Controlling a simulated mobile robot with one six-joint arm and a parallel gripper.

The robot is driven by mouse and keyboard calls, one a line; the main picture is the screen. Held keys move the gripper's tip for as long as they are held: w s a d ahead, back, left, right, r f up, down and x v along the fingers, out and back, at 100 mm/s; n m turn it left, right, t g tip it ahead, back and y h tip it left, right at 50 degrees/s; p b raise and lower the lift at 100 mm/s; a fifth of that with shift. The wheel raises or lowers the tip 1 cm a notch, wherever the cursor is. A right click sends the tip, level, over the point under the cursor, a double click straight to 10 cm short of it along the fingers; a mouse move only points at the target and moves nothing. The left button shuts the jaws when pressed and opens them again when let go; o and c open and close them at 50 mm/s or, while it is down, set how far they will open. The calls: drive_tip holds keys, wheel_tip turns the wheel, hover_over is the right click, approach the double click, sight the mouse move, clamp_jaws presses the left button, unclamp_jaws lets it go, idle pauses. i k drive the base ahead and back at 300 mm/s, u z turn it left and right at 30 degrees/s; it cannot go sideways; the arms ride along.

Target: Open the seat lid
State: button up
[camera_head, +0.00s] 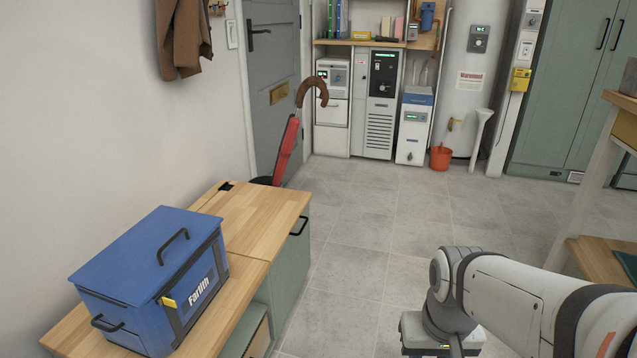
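A low bench with a light wooden top and green-grey front stands along the left wall. Its far part is a flat wooden panel, which looks like the seat lid (254,213); it lies level and appears closed. A black bar handle (299,226) sits at its right front edge. A small black fitting (226,186) shows at its back corner. My gripper is out of view; only parts of my arm show at the lower right, apart from the bench.
A blue lidded box (150,260) with black handles stands on the near part of the bench. Behind the bench are an umbrella with a brown hook handle (312,88) and a grey door (272,60). Tiled floor is clear right of the bench. A wooden shelf unit (590,190) stands at right.

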sight(259, 220)
drive_tip(key=u, duration=0.1)
drive_tip(key=i, duration=1.1)
drive_tip(key=u, duration=0.2)
